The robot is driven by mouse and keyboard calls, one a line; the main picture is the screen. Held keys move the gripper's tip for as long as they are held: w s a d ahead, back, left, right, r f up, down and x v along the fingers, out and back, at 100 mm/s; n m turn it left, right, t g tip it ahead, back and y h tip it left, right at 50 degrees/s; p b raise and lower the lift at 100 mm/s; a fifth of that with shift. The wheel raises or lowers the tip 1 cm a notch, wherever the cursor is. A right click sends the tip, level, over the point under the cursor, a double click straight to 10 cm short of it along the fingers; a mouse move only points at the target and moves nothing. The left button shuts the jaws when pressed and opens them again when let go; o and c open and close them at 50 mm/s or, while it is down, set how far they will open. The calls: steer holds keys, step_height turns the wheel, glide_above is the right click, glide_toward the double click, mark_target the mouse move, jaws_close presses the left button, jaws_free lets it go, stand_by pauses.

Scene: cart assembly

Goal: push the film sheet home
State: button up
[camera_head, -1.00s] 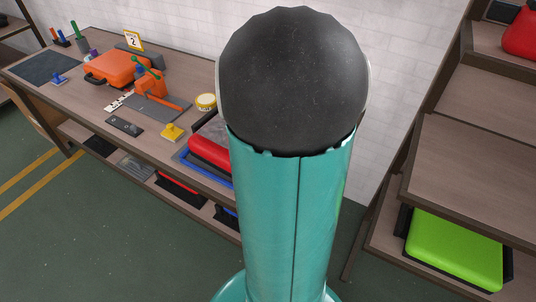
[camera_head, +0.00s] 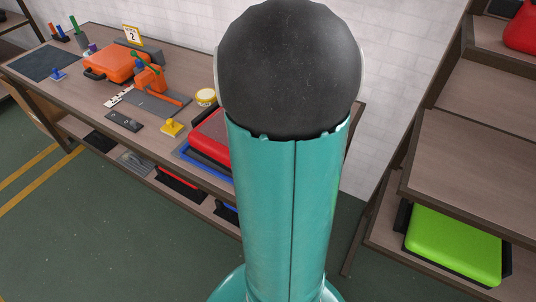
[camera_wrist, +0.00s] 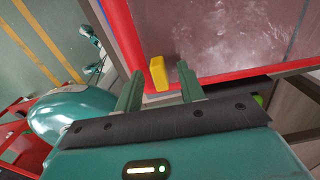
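A glossy, greyish-red sheet surface (camera_wrist: 230,35), likely the film sheet, lies within a red frame (camera_wrist: 225,77) in the wrist view. A small yellow block (camera_wrist: 158,73) stands at the frame's near edge. My gripper (camera_wrist: 160,88) has its two green fingers apart, one on each side of the block, with gaps showing between. I cannot tell whether the fingers touch the frame. In the head view a red case with a greyish top (camera_head: 212,132) sits at the bench's right part, partly hidden by my arm. My gripper is hidden there.
The bench (camera_head: 85,92) holds an orange case (camera_head: 115,63), an orange clamp (camera_head: 150,78), a yellow stamp (camera_head: 171,128) and a tape roll (camera_head: 205,97). A shelf with a green case (camera_head: 455,245) stands at the right. The green floor at left is open.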

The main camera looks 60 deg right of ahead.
steer(key=shift+r, duration=0.1)
step_height(320, 180, up, 14)
stand_by(0.5)
steer(key=shift+f, duration=0.2)
stand_by(0.3)
